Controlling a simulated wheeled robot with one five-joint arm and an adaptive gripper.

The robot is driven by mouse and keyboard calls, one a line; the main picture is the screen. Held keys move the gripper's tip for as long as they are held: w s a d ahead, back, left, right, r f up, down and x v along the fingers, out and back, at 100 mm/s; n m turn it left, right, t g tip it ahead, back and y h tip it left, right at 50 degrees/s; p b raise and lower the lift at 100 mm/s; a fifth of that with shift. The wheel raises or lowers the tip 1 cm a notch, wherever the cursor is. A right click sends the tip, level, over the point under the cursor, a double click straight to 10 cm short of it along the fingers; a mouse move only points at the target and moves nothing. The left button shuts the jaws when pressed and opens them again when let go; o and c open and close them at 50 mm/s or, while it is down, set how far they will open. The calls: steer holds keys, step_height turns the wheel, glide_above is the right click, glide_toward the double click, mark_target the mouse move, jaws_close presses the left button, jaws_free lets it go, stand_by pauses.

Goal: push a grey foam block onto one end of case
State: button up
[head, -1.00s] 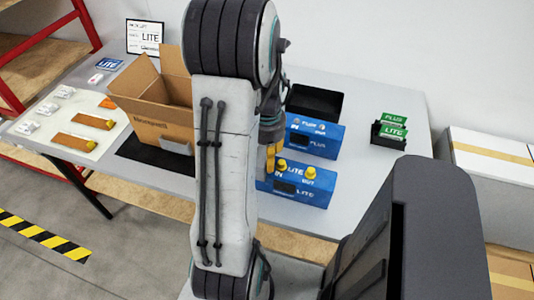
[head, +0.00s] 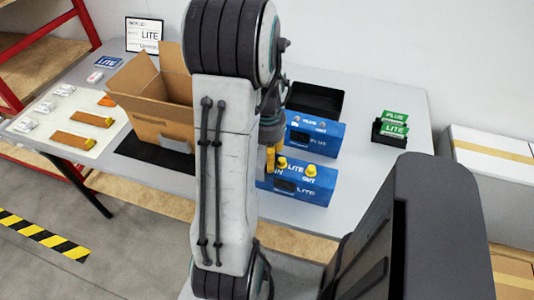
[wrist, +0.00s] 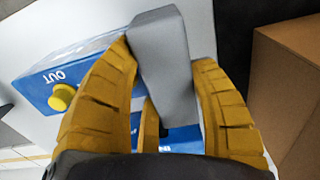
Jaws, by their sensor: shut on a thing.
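The blue LITE case (head: 300,188) lies on the table with yellow knobs by its IN and OUT labels; it also shows in the wrist view (wrist: 38,92). My gripper (head: 270,158) is at the case's left end, its yellow fingers partly behind my arm. In the wrist view, my gripper (wrist: 170,90) is shut on a grey foam block (wrist: 162,48), one finger on each side. The block lies along the case's end and covers part of it. I cannot tell how far it is seated. The head view hides this block behind my arm.
A blue PLUS case (head: 318,138) and a black tray (head: 316,98) stand behind. An open cardboard box (head: 150,118) is left of my arm, with a grey piece (head: 176,145) at its front. A card holder (head: 388,139) is at the right. Bare table lies between.

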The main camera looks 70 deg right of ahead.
steer(key=shift+f+b, duration=0.45)
steer(key=shift+f, duration=0.1)
stand_by(0.4)
steer(key=o, duration=1)
steer(key=shift+r, duration=0.1)
steer(key=shift+r+p, duration=2.8)
steer(key=shift+r, duration=0.65)
steer(key=shift+c, duration=0.2)
